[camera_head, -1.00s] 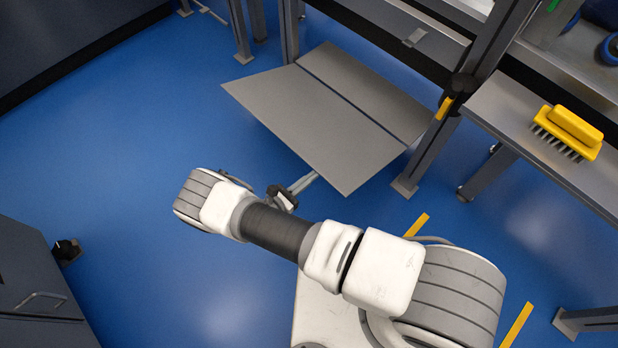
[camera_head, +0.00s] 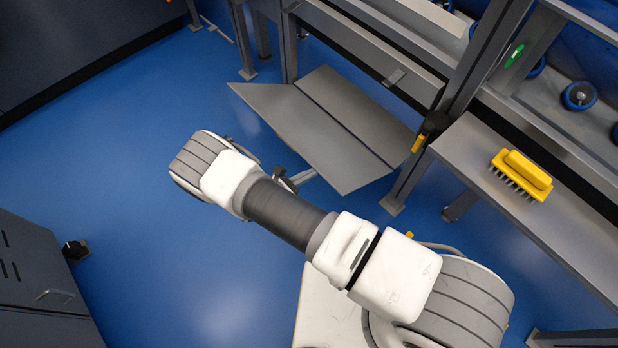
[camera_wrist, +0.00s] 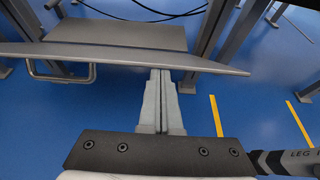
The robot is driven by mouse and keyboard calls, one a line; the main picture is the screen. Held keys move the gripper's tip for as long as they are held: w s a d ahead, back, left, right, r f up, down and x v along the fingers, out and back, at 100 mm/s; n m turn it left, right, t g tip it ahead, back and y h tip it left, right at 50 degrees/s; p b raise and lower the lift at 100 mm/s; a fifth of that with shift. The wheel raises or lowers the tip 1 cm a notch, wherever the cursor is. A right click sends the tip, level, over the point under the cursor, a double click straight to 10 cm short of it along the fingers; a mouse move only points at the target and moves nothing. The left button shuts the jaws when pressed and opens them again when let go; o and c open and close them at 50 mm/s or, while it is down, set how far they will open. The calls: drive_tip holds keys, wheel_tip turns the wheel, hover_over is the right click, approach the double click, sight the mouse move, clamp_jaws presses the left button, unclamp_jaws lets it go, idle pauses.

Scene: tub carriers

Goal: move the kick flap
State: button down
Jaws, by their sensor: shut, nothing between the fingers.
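The kick flap (camera_head: 300,128) is a flat grey panel, tilted, in front of a second grey panel (camera_head: 358,106) low under the bench, with a dark gap between them. In the wrist view the flap (camera_wrist: 110,56) shows nearly edge-on, with a bar handle (camera_wrist: 62,77) at its left. My gripper (camera_wrist: 160,72) is shut and empty, its fingertips at the flap's near edge. It also shows in the head view (camera_head: 309,176), beside the flap's front edge. The tips are partly hidden, and I cannot tell whether they touch.
A yellow brush (camera_head: 521,175) lies on the steel bench (camera_head: 570,215) at right. A bench post (camera_head: 410,170) stands right of the flap. A grey cabinet (camera_head: 40,270) is at lower left. Blue floor (camera_head: 130,210) is open at left. Yellow floor strips (camera_wrist: 216,115) lie at right.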

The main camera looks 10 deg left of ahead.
drive_tip(key=shift+g+y, duration=0.6)
drive_tip(key=shift+g, duration=0.3)
drive_tip(key=w+d+r+p, duration=0.1)
drive_tip(key=r+p, duration=0.1)
drive_tip(key=w+d+r+p, duration=0.1)
drive_tip(key=r, duration=0.2)
drive_tip(key=w+d+r+p, duration=0.1)
drive_tip(key=w+r+p, duration=0.1)
drive_tip(key=shift+d+r+p, duration=0.25)
drive_tip(key=shift+d+p, duration=0.05)
drive_tip(key=shift+p, duration=0.05)
drive_tip(key=w+d+r+g+y+p, duration=0.1)
drive_tip(key=w+d+r+p, duration=0.2)
drive_tip(key=w+d+r, duration=0.2)
drive_tip(key=w+d+r+g+y+p, duration=0.1)
drive_tip(key=w+d+r+g+p, duration=0.1)
drive_tip(key=w+d, duration=0.6)
wheel_tip(320, 180, up, 3)
drive_tip(key=w+p, duration=0.1)
drive_tip(key=w, duration=0.2)
drive_tip(key=shift+d+f+y, duration=0.15)
drive_tip(key=shift+d+y, duration=0.05)
drive_tip(key=shift+y, duration=0.1)
drive_tip(key=shift+s+a, duration=0.15)
